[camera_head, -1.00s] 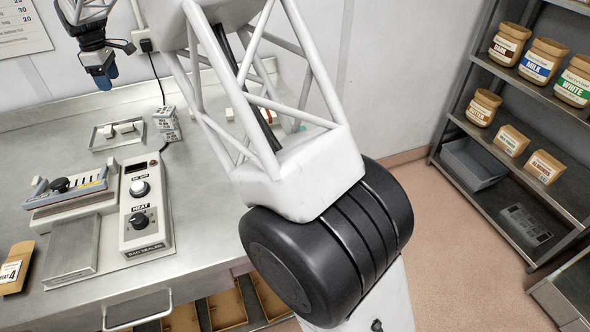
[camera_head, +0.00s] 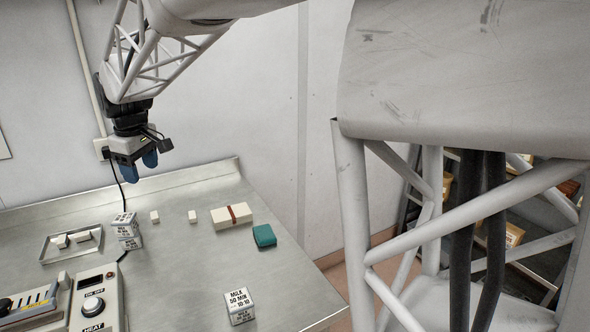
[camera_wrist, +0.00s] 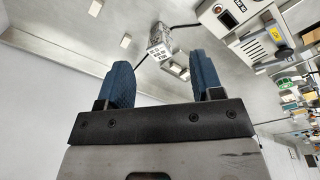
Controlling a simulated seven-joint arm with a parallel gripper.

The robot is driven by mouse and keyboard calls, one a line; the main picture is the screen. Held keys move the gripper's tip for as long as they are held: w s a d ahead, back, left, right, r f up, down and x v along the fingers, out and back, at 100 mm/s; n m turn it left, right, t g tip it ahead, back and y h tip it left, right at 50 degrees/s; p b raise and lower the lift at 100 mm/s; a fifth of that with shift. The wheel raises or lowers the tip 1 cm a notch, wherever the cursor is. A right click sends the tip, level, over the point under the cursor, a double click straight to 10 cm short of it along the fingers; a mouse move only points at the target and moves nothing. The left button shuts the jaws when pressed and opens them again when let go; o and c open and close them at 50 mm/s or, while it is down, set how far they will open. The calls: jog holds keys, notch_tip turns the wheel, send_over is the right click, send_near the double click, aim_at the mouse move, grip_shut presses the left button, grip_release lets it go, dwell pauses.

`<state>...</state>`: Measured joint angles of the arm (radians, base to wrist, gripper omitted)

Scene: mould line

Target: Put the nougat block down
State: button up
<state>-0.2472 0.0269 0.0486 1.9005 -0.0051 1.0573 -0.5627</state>
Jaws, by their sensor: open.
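My gripper (camera_head: 139,165) hangs above the back of the metal worktop, its blue fingers apart. In the wrist view my gripper (camera_wrist: 162,78) shows the two fingers with nothing held between them. Two small cream blocks, (camera_head: 154,216) and (camera_head: 192,216), lie apart on the worktop below and right of it; I cannot tell which is the nougat block. Two more pale blocks (camera_head: 80,237) lie in a shallow metal tray (camera_head: 45,258) at left. The wrist view also shows small pale blocks (camera_wrist: 125,41) on the worktop.
Stacked milk boxes (camera_head: 126,230) stand beside the tray; another milk box (camera_head: 240,306) is near the front edge. A long cream box with a brown band (camera_head: 232,215) and a teal block (camera_head: 264,236) lie at right. A heater control unit (camera_head: 95,302) is front left. Mid-worktop is clear.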

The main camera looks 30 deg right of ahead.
jog(key=s+d+f+m, duration=0.2)
jog(key=s+d, duration=0.3)
jog(key=s, duration=0.7)
jog(key=s+d+f+m+t, duration=0.1)
jog(key=s+d+f+m, duration=0.2)
jog(key=s, duration=1)
jog(key=s+d+f+m, duration=0.3)
jog(key=s+d, duration=0.6)
jog(key=s, duration=0.4)
jog(key=shift+d+m, duration=0.15)
jog(key=shift+m, duration=0.65)
jog(key=shift+o, duration=0.2)
jog(key=o, duration=0.4)
jog(key=shift+c, duration=0.2)
jog(key=shift+w+r, duration=0.1)
